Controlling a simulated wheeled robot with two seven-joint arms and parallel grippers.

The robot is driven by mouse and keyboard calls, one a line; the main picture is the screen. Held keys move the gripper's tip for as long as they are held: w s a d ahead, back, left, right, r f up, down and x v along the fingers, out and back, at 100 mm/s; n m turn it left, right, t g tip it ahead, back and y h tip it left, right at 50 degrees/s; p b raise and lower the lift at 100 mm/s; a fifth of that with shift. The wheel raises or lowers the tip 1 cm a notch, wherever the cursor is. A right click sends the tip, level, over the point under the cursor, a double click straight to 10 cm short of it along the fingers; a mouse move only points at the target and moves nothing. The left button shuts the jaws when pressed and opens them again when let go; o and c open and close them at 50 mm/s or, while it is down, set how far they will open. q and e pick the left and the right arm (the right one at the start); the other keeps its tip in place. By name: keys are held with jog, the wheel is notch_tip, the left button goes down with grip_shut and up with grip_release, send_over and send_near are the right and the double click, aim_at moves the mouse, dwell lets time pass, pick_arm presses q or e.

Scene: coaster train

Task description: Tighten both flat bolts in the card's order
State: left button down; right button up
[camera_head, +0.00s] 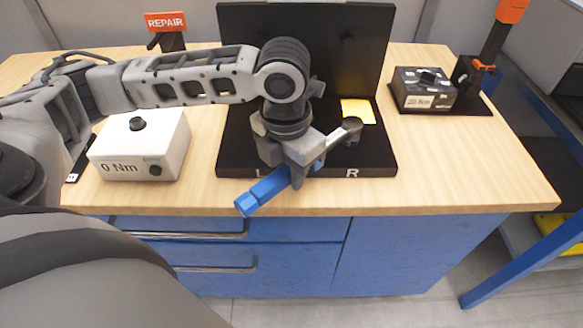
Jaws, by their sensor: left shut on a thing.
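My left gripper (298,172) is shut on a wrench with a blue handle (265,190). The handle points down and left past the table's front edge. The wrench's grey head (348,127) points up and right over the black fixture (230,163), near the R mark. I cannot tell whether the head touches anything. The fixture has a base marked L and R and an upright back panel (355,40). A yellow card (357,111) lies on the base at the right; I cannot read it. I cannot make out either flat bolt; my arm covers much of the base. My right gripper is out of view.
A white box (140,148) reading 0 Nm stands on the wooden table (460,165) left of the fixture. A dark box (425,90) reading 20 Nm stands at the right, beside a black holder (472,84). An orange REPAIR sign (166,21) is at the back left. The front right is clear.

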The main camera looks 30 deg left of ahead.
pick_arm(q)
jog(key=shift+w+a+m+p, duration=0.25)
jog(key=shift+a+m+p, duration=0.55)
jog(key=shift+a, duration=0.4)
dwell(1.2)
jog(key=shift+w+a+m+p, duration=0.2)
jog(key=shift+a+m+p, duration=0.2)
jog(key=shift+a+p, duration=0.1)
jog(key=shift+w+a+m, duration=0.3)
jog(key=shift+a+m, duration=0.1)
jog(key=shift+a, duration=0.2)
dwell(0.6)
jog(key=shift+w+a+m, duration=0.45)
jog(key=shift+a+m, duration=0.05)
jog(key=shift+a, duration=0.15)
dwell(0.9)
jog(key=shift+d, duration=0.1)
jog(key=shift+s+d+n, duration=0.25)
jog(key=shift+d+n, duration=0.05)
jog(key=shift+r, duration=0.15)
